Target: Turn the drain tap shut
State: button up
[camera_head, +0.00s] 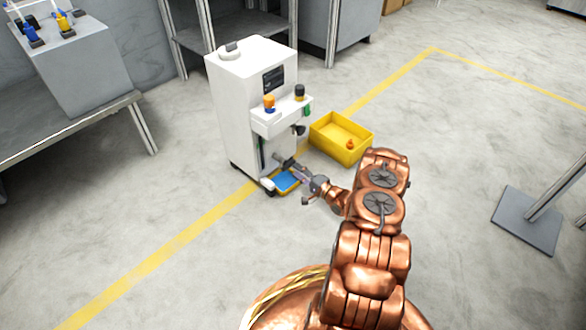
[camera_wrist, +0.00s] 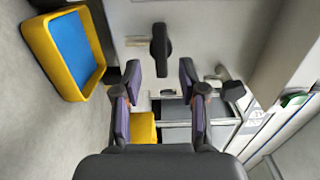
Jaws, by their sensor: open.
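The drain tap appears to be the dark handle (camera_wrist: 160,50) on the pale machine panel in the wrist view. Its long side runs up and down the picture. My gripper (camera_wrist: 160,75) is open, with one finger on either side of the line toward this handle. The handle shows just beyond the fingertips, and I see no contact. In the head view, my gripper (camera_head: 299,174) is low at the front of the white machine (camera_head: 238,95). The tap cannot be clearly told from the gripper there.
A yellow tray with a blue inside (camera_wrist: 36,40) lies at the machine's foot, close to my gripper. A yellow bin (camera_head: 328,141) with an orange item stands right of the machine. A dark knob (camera_wrist: 234,91) sticks out right of the fingers in the wrist view.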

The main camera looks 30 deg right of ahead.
jog(key=v, duration=0.8)
dwell(0.4)
